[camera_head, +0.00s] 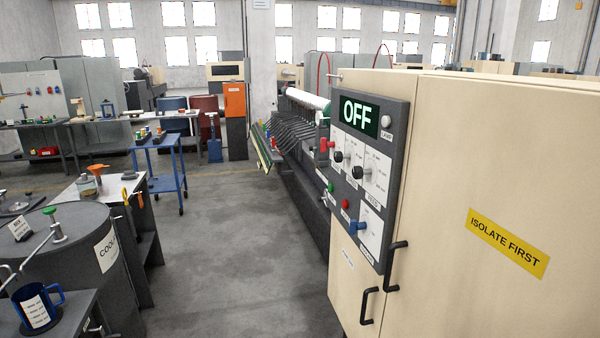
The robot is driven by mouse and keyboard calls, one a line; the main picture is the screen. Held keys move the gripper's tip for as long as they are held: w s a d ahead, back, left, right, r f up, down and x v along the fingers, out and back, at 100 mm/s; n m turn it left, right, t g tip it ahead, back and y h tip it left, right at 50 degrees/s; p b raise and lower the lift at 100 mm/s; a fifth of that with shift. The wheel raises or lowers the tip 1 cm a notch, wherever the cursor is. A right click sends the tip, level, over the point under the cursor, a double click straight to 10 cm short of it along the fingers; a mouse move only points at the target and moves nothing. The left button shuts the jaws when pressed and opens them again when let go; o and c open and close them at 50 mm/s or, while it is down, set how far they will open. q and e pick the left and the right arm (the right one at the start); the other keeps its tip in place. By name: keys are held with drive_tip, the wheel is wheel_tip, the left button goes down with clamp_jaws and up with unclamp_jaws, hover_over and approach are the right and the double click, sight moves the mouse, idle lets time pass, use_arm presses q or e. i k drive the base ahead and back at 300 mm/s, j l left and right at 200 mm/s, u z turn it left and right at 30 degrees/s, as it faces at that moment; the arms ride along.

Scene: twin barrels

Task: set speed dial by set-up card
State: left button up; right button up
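A dark grey control panel (394,180) is on the beige machine cabinet at right. Below the display are two black knobs, an upper left one (338,156) and a lower right one (357,172). Each has a white label plate beside it. The print is too small to tell which knob is the speed dial or where either points. I cannot pick out the set-up card for certain. A small white label (347,259) is on the cabinet below the panel, unreadable here. Neither of my grippers is in view.
Black handles (368,306) stick out below. Left are a grey barrel (70,250) and a blue mug (37,304). The middle floor is clear.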

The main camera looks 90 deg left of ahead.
sight(339, 156)
drive_tip(key=u, duration=2.65)
drive_tip(key=i+j, duration=0.7)
